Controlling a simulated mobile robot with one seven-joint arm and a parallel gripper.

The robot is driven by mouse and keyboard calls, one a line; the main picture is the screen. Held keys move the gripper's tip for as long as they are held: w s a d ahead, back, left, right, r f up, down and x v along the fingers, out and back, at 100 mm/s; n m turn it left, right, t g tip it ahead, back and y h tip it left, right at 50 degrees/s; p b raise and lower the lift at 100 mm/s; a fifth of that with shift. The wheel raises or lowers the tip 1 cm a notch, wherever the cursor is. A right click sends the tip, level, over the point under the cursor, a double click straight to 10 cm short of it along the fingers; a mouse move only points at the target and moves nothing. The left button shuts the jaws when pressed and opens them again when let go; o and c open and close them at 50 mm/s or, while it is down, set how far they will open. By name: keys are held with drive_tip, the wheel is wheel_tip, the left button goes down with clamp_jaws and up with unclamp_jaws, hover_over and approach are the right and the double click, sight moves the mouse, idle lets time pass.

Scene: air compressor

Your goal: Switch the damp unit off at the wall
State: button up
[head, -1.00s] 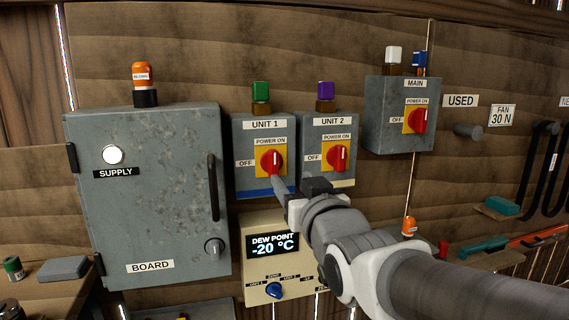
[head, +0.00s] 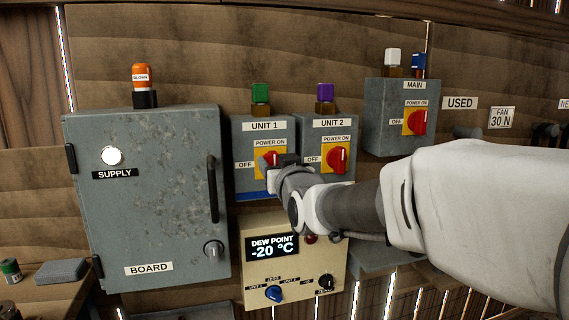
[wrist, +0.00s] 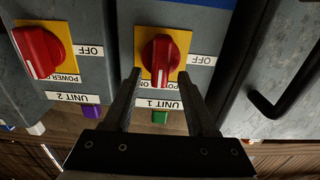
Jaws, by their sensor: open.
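The UNIT 1 switch box (head: 263,208) and UNIT 2 switch box (head: 338,125) hang side by side on the plank wall. The red UNIT 1 knob (head: 266,157) is partly hidden by my gripper (head: 282,160). The wrist view, upside down, shows this knob (wrist: 160,58) between the tips of my open gripper (wrist: 158,75); contact cannot be told. The red UNIT 2 knob (head: 337,159) points up to POWER ON. Below, the dew point meter (head: 338,260) reads -20 °C; its blue selector (head: 273,293) is too small to read surely.
A grey BOARD cabinet (head: 150,230) with a handle (head: 212,190) stands close left of UNIT 1. The MAIN switch box (head: 385,125) is up to the right, its knob at POWER ON. Green (head: 260,93) and purple (head: 324,92) tags top the unit boxes.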

drive_tip(key=shift+c, duration=0.3)
clamp_jaws()
drive_tip(key=shift+f+n+b, duration=0.1)
drive_tip(key=shift+n+b, duration=0.3)
drive_tip(key=shift+b, duration=0.05)
drive_tip(key=n+b, duration=0.2)
drive_tip(key=shift+a+f+n, duration=0.1)
drive_tip(key=shift+a+n, duration=0.15)
drive_tip(key=shift+n, duration=0.15)
drive_tip(key=n, duration=0.1)
drive_tip(key=n+b, duration=0.1)
drive_tip(key=n, duration=0.1)
drive_tip(key=n+b, duration=0.1)
drive_tip(key=n, duration=0.1)
drive_tip(key=shift+s+a+f, duration=0.1)
drive_tip(key=shift+a, duration=0.2)
drive_tip(key=n, duration=0.6)
drive_tip(key=f+n+b, duration=0.1)
drive_tip(key=n, duration=0.2)
drive_tip(key=shift+a, duration=0.2)
drive_tip(key=shift+s+n, duration=0.1)
drive_tip(key=shift+n, duration=0.2)
